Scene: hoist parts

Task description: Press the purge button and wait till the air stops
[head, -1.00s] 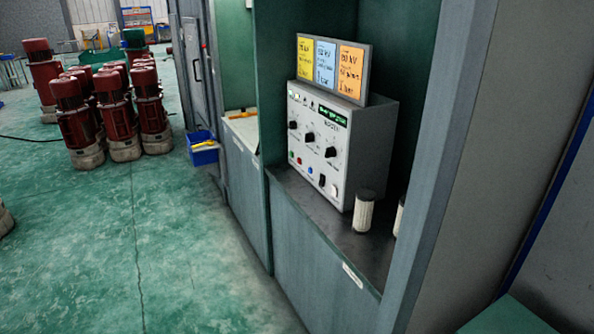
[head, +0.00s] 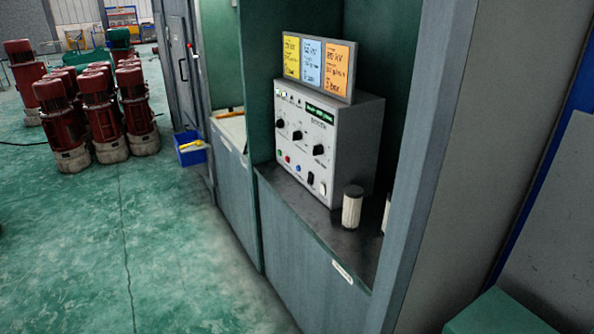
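A grey control box (head: 352,148) stands on the dark counter of a booth, its front facing left in the head view. The front has a green-lit display (head: 320,113), three black knobs, and a low row of small controls. In that row I see a green button (head: 279,152), a red button (head: 287,159), a blue button (head: 298,168), a black switch (head: 310,178) and a pale control (head: 323,188). The labels are too small to read, so I cannot tell which is the purge button. Neither of my grippers is in view.
Yellow, blue and orange cards (head: 311,65) stand on the box. A pale, dark-topped cylinder (head: 352,208) stands on the counter (head: 322,215), another partly hidden by the booth's right post (head: 425,160). A blue bin (head: 189,148) and red motors (head: 103,115) are left. The green floor (head: 150,250) is mostly open.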

